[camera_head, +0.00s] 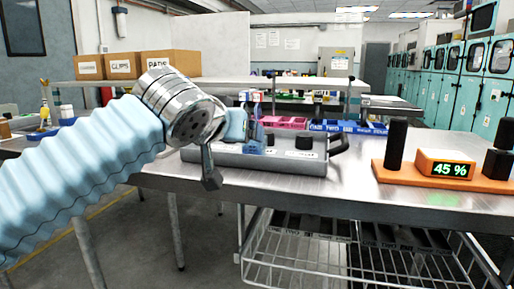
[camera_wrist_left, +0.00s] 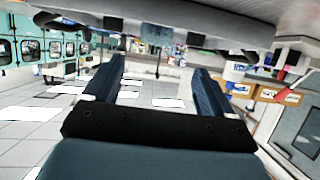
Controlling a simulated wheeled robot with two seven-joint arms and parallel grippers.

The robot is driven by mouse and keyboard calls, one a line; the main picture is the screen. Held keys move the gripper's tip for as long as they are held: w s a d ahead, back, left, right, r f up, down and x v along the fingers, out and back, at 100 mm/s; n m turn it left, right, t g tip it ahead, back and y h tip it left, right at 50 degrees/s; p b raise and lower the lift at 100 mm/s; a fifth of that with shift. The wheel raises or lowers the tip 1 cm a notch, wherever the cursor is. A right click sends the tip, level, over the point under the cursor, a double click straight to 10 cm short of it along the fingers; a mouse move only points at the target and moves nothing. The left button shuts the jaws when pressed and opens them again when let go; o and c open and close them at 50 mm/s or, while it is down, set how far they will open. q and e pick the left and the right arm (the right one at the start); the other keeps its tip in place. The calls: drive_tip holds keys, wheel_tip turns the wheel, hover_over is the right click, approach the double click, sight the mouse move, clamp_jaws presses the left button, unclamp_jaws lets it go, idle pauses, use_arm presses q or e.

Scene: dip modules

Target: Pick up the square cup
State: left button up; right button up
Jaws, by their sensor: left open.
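My left gripper (camera_head: 257,130) reaches in from the left, over the grey tray on the metal table. In the left wrist view, which is upside down, its two blue fingers (camera_wrist_left: 159,68) stand wide apart with nothing held between them. I cannot pick out a square cup with certainty in either view; the gripper and forearm hide part of the tray. The grey tray (camera_head: 290,163) has a black handle (camera_head: 338,144) at its right end and a black round part (camera_head: 304,142) near it. My right gripper is in neither view.
An orange stand (camera_head: 440,180) with a "45 %" display (camera_head: 449,170) and black cylinders is at the table's right. Pink (camera_head: 285,122) and blue (camera_head: 345,127) bins stand behind the tray. Cardboard boxes (camera_head: 122,66) sit on a back shelf. Bare metal shows between tray and stand.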

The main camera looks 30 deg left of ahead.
sight(254, 148)
use_arm(q)
drive_tip(key=x, duration=0.6)
drive_tip(key=shift+w, duration=0.1)
drive_tip(key=x, duration=0.3)
drive_tip(key=p+x, duration=0.1)
drive_tip(key=x, duration=0.1)
drive_tip(key=shift+w+d+f, duration=0.2)
drive_tip(key=shift+w+d, duration=0.1)
drive_tip(key=shift+w, duration=0.05)
drive_tip(key=c, duration=1)
